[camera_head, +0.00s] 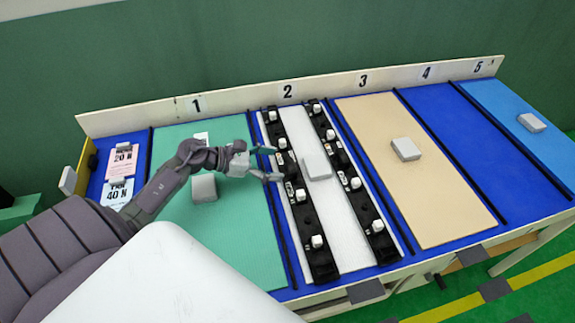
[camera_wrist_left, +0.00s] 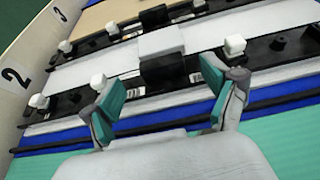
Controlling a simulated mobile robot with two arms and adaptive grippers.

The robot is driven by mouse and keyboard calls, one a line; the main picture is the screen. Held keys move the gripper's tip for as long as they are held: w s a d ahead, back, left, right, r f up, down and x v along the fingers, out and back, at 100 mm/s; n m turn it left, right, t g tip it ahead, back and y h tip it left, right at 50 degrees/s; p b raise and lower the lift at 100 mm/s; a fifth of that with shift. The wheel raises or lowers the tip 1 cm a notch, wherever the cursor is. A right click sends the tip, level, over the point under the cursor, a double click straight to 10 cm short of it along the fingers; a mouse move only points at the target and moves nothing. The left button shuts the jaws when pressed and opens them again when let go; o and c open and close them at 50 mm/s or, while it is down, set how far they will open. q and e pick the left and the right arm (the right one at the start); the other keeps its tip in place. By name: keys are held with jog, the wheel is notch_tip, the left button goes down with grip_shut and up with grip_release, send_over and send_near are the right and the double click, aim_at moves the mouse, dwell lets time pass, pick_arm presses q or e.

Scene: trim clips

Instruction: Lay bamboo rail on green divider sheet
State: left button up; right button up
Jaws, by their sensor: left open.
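The green divider sheet (camera_head: 235,250) lies in bay 1, with a light grey block (camera_head: 204,188) on it. Two long black rails with white clips lie on the white sheet in bay 2: a left rail (camera_head: 316,262) and a right rail (camera_head: 369,215). I cannot tell a bamboo surface on either. My left gripper (camera_head: 274,163) is open above or beside the middle of the left rail, reaching from over the green sheet. In the left wrist view, its fingers (camera_wrist_left: 168,98) spread either side of the rail's raised black middle (camera_wrist_left: 163,68); contact is unclear.
A grey block (camera_head: 317,166) lies on the white sheet between the rails. Bay 3 has a tan sheet (camera_head: 440,215) with another block (camera_head: 406,149). Black divider strips separate the bays. Label cards (camera_head: 120,160) lie left of bay 1. Bay 4 (camera_head: 470,165) looks clear.

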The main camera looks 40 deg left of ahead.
pick_arm(q)
jog(key=b+v, duration=0.1)
jog(key=v, duration=0.5)
jog(key=shift+s+a+r, duration=0.1)
jog(key=shift+s+a, duration=0.1)
jog(key=shift+s, duration=0.05)
